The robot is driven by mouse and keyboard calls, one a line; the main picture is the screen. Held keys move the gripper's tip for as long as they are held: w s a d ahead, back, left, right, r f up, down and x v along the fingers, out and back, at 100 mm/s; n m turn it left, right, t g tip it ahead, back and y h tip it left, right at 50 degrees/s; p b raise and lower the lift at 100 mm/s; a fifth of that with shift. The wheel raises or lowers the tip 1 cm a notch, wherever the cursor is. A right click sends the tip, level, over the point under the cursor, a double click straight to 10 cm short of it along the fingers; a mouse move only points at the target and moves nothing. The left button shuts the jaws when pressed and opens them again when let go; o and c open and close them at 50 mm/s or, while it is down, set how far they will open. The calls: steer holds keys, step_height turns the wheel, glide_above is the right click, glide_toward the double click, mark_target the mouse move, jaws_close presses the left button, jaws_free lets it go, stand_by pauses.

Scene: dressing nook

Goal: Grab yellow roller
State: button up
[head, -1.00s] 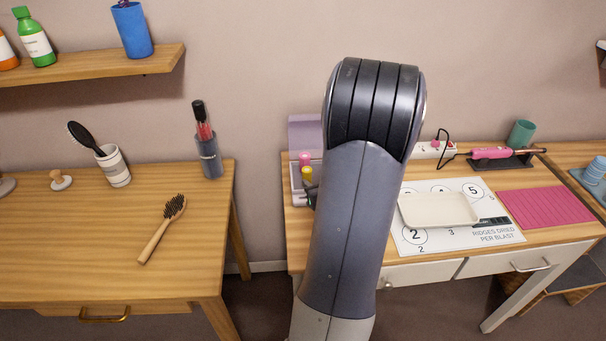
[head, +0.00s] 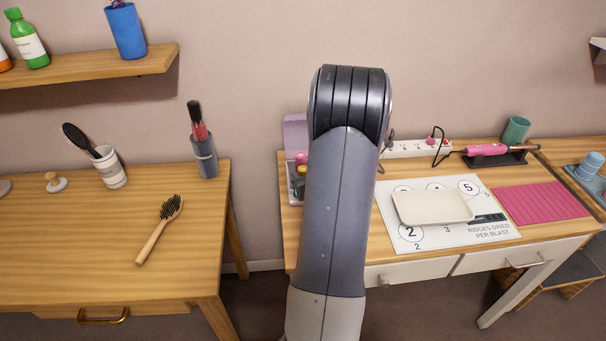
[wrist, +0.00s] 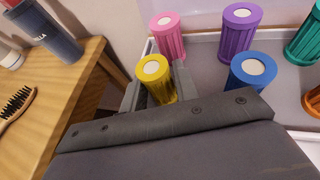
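The yellow roller (wrist: 156,80) stands between the two fingers of my gripper (wrist: 158,88) in the wrist view, its pale round top facing up. A finger lies on each side of it, with a narrow dark gap at the left finger; the gripper looks open around it. The roller's lower end is hidden behind the gripper body. In the head view my arm covers most of the gripper and the rollers; only a pink roller (head: 301,159) and a small part near it show at the arm's left edge.
Pink (wrist: 168,38), purple (wrist: 239,32), blue (wrist: 250,75) and green rollers stand close by in a lilac tray (wrist: 205,60). A wooden table (head: 90,240) with a hairbrush (head: 160,229) is left, across a gap. A white dish (head: 432,207) lies on a printed mat right of my arm.

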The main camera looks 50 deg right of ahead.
steer(key=c, duration=0.5)
steer(key=shift+c, duration=0.2)
